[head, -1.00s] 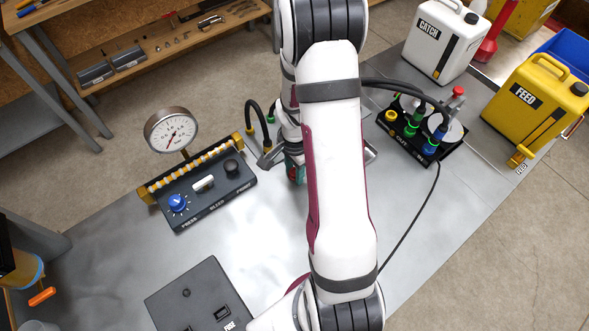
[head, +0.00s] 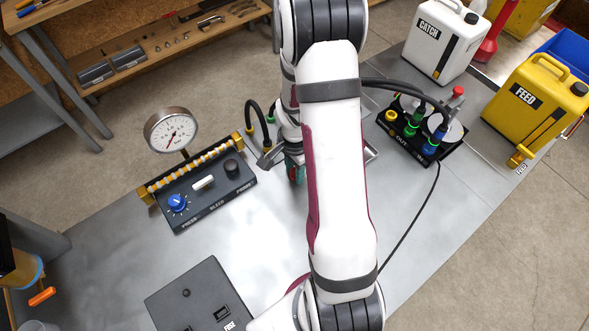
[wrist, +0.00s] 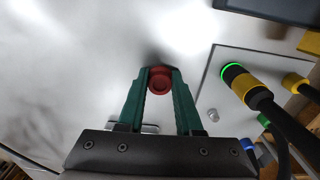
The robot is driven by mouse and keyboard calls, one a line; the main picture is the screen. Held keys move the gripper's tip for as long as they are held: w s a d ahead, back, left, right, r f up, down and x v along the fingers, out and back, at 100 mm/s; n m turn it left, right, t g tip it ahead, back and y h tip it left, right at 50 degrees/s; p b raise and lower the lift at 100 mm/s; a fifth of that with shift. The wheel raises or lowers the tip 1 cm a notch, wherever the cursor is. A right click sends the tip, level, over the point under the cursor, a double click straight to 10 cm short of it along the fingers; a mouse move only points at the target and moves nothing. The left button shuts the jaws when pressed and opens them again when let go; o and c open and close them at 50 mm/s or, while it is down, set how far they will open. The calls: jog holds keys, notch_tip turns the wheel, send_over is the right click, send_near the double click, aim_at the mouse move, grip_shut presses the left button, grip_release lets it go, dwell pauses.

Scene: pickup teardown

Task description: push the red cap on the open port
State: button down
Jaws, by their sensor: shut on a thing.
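My gripper (wrist: 160,74) has its green fingers closed on the red cap (wrist: 159,80), which sits between the fingertips over bare shiny metal in the wrist view. In the head view my arm hides most of the gripper; only a bit of green finger (head: 293,170) shows left of the arm, and the cap is not clear there. The black port block (head: 421,134) stands to the right of the arm. It carries a yellow ring (head: 391,115) and green and blue hose fittings. I cannot tell for sure which port is open.
A hose connector with a green ring (wrist: 232,72) stands right of the fingers on a plate. The gauge panel (head: 207,190) is to the left. The yellow FEED can (head: 530,105) and white CATCH can (head: 443,45) stand behind right. The metal between panel and arm is clear.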

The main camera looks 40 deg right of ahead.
aim_at(294, 171)
jog(key=shift+r, duration=0.1)
jog(key=shift+r, duration=0.95)
jog(key=shift+r, duration=2)
